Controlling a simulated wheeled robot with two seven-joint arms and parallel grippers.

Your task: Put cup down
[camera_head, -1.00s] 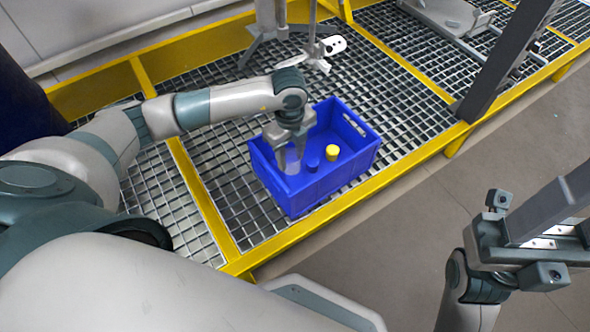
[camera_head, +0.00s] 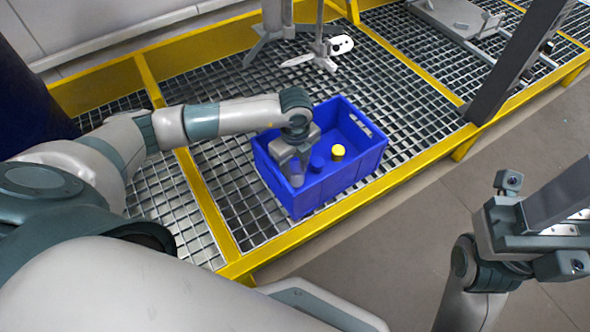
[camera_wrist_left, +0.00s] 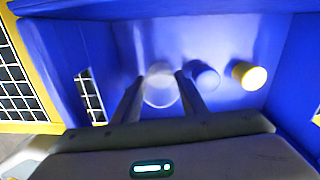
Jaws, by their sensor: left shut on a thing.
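A clear, see-through cup (camera_wrist_left: 159,87) is between the two fingers of my left gripper (camera_wrist_left: 160,88) in the left wrist view. The left gripper (camera_head: 296,168) is shut on it, inside the left part of the blue crate (camera_head: 350,185). In the head view the cup (camera_head: 297,180) shows faintly below the fingers. Whether its base touches the crate floor cannot be told. My right gripper (camera_head: 548,228) is at the right edge, away from the crate, partly out of frame; its jaw state is unclear.
A blue cup-like thing (camera_head: 317,164) and a yellow-topped one (camera_head: 338,152) stand in the crate, to the right of the held cup. The crate sits on a metal grating with yellow edges (camera_head: 330,220).

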